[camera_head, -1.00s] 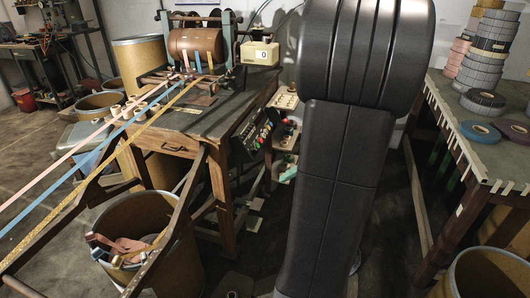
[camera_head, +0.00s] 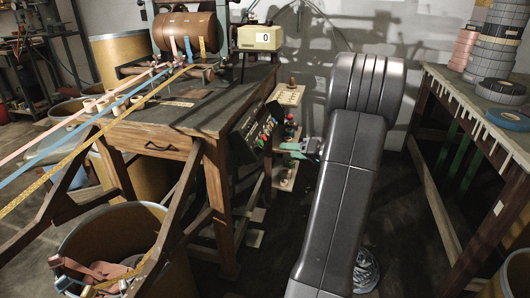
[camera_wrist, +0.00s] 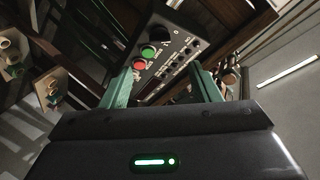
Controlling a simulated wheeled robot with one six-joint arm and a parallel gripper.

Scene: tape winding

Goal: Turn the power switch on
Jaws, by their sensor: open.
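The control panel (camera_head: 249,127) with buttons and knobs is mounted on the right side of the wooden winding table. In the wrist view the panel (camera_wrist: 176,50) is tilted and shows a black knob (camera_wrist: 157,35), a green button (camera_wrist: 148,52), a red button (camera_wrist: 139,65) and a row of small dark controls (camera_wrist: 181,62). I cannot tell which control is the power switch. My gripper (camera_head: 283,148) is just right of the panel. In the wrist view my gripper (camera_wrist: 163,72) has its green fingers apart, with nothing between them, and the panel lies beyond them.
The wooden table (camera_head: 190,122) carries a brown roll (camera_head: 184,32), coloured tapes and a cream counter box (camera_head: 260,38) reading 0. A small shelf (camera_head: 288,95) stands behind my gripper. A second table (camera_head: 480,100) with tape rolls is at right. Floor shows between the tables.

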